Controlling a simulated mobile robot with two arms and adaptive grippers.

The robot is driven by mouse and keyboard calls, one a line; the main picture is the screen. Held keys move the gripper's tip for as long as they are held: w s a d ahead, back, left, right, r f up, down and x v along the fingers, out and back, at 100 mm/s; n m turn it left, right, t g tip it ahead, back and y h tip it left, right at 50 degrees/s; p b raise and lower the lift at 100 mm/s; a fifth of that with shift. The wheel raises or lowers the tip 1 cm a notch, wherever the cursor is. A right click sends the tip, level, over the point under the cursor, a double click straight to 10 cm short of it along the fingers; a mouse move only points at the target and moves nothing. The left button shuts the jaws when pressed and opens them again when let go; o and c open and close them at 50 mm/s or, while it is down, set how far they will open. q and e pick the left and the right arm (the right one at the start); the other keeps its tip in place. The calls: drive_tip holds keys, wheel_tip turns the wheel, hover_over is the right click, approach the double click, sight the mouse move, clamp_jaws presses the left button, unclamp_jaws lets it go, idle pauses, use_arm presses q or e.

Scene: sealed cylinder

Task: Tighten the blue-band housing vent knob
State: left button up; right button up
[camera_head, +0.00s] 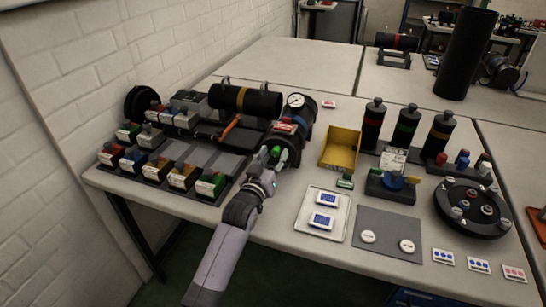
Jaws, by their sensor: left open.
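My left gripper (272,160) reaches in from the bottom left and is open. Its fingertips are at the front of a dark round housing (307,112) with a pressure gauge (295,100) on top. A small green knob-like part (276,151) shows at the fingertips; I cannot tell whether they touch it. My right gripper is not in view.
A black cylinder with a yellow band (243,100) lies behind left. Coloured blocks (183,176) stand at left. A yellow bin (341,148), banded bottles (406,127) and a black round tray (472,208) stand right. A white tray (309,234) lies in front.

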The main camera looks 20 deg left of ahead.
use_arm(q)
drive_tip(key=shift+c, duration=0.2)
clamp_jaws()
idle(0.3)
